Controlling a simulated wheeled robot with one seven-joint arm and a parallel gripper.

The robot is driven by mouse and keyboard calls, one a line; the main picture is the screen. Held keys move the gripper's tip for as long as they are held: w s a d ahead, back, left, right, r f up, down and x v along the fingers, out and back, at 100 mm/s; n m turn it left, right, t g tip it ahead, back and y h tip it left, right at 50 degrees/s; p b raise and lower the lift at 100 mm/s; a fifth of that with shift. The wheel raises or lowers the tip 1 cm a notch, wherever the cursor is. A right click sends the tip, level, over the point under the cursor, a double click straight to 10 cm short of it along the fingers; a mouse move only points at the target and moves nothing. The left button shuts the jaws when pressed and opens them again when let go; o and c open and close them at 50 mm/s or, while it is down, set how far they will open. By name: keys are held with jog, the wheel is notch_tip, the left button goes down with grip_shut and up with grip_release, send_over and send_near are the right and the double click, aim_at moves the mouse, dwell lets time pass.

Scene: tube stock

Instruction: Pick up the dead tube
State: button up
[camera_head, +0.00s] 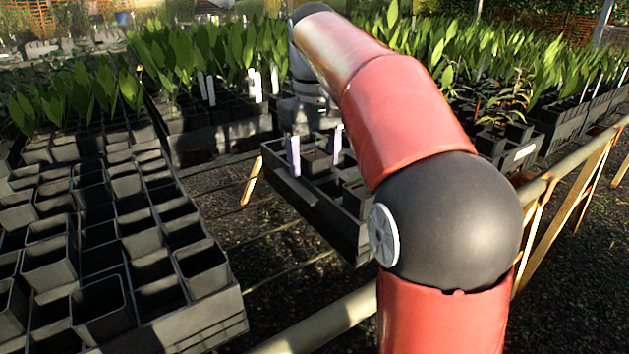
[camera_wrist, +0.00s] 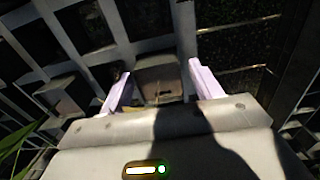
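My gripper (camera_head: 316,164) is low over a black tray (camera_head: 335,222) of tubes in the middle of the head view. In the wrist view, the two pale purple fingers of my gripper (camera_wrist: 159,70) stand apart. A dark square tube (camera_wrist: 158,78) with a brownish top lies between the fingertips, with a small gap showing on each side. No green leaf shows on it. I cannot tell surely that it is the dead tube. The palm and its shadow hide the near part of the tray.
Trays of empty black tubes (camera_head: 100,300) fill the left. Leafy seedlings in tubes (camera_head: 235,45) stand behind, with white labels. A rail (camera_head: 555,175) runs along the right. Wire mesh bench (camera_head: 245,220) lies bare left of the middle tray.

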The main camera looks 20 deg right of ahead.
jog(key=c, duration=1.3)
jog(key=shift+o, duration=0.2)
